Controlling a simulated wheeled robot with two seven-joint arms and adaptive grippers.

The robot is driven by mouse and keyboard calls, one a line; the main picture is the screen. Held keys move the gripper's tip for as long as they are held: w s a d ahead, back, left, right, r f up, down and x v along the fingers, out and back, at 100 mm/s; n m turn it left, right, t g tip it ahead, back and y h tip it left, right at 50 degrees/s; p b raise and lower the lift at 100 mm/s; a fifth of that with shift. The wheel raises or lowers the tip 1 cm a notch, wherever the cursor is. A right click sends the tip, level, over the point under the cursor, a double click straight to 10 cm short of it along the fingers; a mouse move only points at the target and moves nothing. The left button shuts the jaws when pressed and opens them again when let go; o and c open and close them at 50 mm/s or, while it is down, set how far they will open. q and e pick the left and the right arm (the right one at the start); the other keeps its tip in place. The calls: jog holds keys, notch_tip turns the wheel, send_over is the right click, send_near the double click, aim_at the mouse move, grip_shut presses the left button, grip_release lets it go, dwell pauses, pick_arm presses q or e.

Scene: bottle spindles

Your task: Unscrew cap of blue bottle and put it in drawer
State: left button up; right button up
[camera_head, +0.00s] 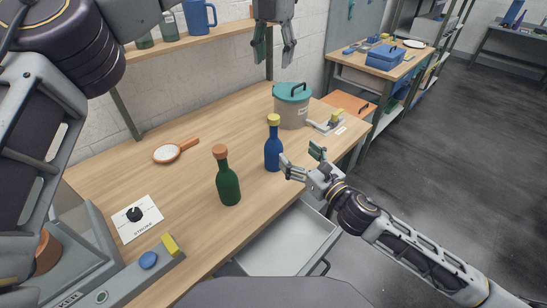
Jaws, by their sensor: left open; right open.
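The blue bottle (273,151) stands upright on the wooden table, with its yellow cap (273,119) on top. My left gripper (273,64) hangs open and empty, high above and behind the bottle in the picture. My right gripper (300,161) is open, its fingers pointing left, close to the right side of the blue bottle's lower body. I cannot tell whether a finger touches the bottle. A white drawer (277,245) is pulled out below the table's front edge, and its visible floor is empty.
A green bottle (228,184) with an orange cap stands left of the blue one. A pot with a teal lid (291,106) stands behind. A round brush-like item (168,153), a dial card (138,217) and a grey machine (110,265) are at the left. The table's middle is clear.

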pick_arm(q)
jog(key=shift+f+b, duration=4.9)
jog(key=shift+f, duration=0.3)
pick_arm(e)
send_near(273, 154)
jog(key=shift+w+d+f, duration=0.1)
jog(key=shift+d+f, duration=0.45)
jog(key=shift+f, duration=0.3)
jog(key=shift+d+f, duration=0.55)
jog(key=shift+f, duration=0.25)
jog(key=shift+w, duration=0.1)
jog(key=shift+x, duration=6.85)
